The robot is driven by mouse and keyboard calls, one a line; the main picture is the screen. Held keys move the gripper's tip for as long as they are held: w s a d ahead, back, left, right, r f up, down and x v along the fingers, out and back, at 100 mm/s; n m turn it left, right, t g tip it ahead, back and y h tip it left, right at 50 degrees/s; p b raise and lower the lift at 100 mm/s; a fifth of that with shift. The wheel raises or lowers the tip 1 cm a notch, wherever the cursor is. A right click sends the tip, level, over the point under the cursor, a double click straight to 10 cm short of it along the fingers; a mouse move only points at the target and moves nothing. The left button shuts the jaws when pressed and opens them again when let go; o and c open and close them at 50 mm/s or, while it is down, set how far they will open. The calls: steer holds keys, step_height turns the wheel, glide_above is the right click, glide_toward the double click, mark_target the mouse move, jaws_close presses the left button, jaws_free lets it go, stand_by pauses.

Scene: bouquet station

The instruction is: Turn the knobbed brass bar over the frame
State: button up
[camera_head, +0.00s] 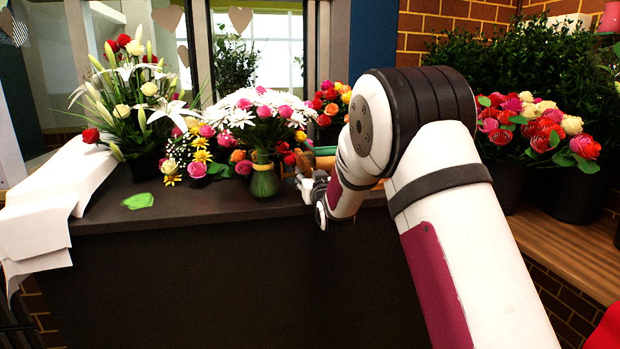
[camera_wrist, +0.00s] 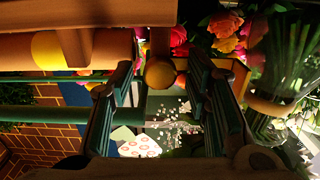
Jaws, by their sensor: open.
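In the wrist view, a round brass-coloured knob (camera_wrist: 160,73) sits at the end of a short bar that comes in from the top edge. My gripper (camera_wrist: 163,92) is open, with one dark finger on each side of the knob and a gap to each. A wooden frame (camera_wrist: 90,50) lies to the left of the fingers, with green rods running across it. In the head view, my gripper (camera_head: 312,190) is at the counter's front edge beside the wooden frame (camera_head: 322,162). My arm hides most of the frame and bar there.
A green glass vase (camera_head: 264,180) with white and pink flowers stands just left of my gripper. More bouquets stand on the dark counter (camera_head: 225,205), with a green scrap (camera_head: 138,201) and white paper (camera_head: 40,225) at left. Potted roses (camera_head: 540,130) stand at right.

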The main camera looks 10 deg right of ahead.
jaws_close()
